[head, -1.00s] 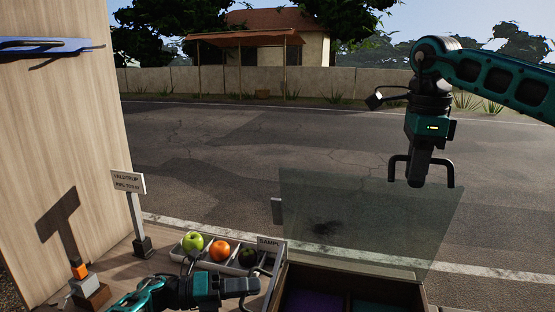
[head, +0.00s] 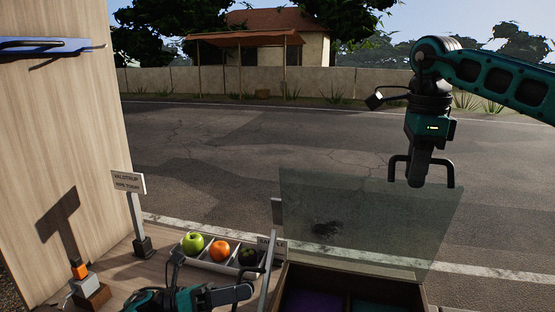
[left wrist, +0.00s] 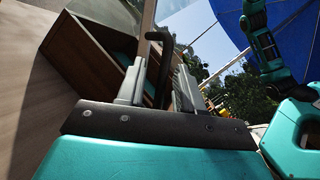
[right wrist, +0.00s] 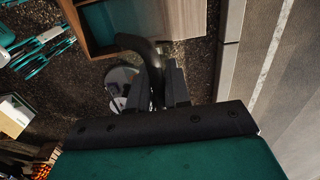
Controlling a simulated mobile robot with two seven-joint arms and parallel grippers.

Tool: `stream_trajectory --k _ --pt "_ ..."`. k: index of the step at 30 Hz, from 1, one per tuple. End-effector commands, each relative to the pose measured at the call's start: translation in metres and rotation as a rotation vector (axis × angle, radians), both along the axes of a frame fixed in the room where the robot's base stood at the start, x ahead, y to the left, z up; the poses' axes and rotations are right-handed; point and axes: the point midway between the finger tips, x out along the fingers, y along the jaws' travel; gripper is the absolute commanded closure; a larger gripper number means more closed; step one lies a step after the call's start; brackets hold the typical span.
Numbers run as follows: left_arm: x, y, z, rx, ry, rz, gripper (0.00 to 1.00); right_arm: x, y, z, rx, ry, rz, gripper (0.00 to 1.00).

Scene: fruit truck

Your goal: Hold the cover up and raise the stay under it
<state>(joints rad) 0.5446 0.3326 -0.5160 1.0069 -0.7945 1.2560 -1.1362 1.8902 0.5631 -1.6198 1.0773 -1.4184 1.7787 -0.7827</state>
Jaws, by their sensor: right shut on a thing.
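The cover (head: 350,225) is a tinted see-through pane, tilted up above the open chest (head: 424,298) in the head view. My right gripper (head: 421,180) is at its upper edge, shut on its black handle. The dark handle (right wrist: 140,45) shows at the fingers in the right wrist view. A thin pale bar (head: 267,282), apparently the stay, rises at the chest's left side. My left gripper (head: 250,290) is low beside this bar. In the left wrist view its fingers (left wrist: 160,90) are apart, with a black hooked part (left wrist: 160,45) just beyond them. Contact with the bar is unclear.
A sample tray (head: 206,265) with a green apple (head: 193,243), an orange fruit (head: 221,250) and a dark fruit (head: 248,256) lies left of the chest. A small sign (head: 129,183) on a post and a wooden panel (head: 70,130) stand further left. Open road lies beyond.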

Motion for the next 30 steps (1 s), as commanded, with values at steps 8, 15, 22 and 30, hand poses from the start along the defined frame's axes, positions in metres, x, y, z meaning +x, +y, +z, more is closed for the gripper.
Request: stream_trajectory --k 8,15,22,30 --pt "-0.002 0.019 -0.004 0.002 0.002 0.002 0.64 0.0 -0.001 -0.001 -0.002 0.001 -0.001 1.0" --pt "-0.005 0.038 -0.008 0.001 0.004 0.002 0.64 0.0 -0.001 -0.001 -0.002 0.001 -0.001 1.0" --pt "-0.007 0.056 -0.011 0.002 0.003 0.001 0.64 0.0 -0.001 -0.001 -0.002 0.001 -0.001 1.0" --pt "-0.009 0.068 -0.013 0.0 0.001 0.0 0.64 0.0 -0.001 -0.001 -0.001 0.001 -0.001 1.0"
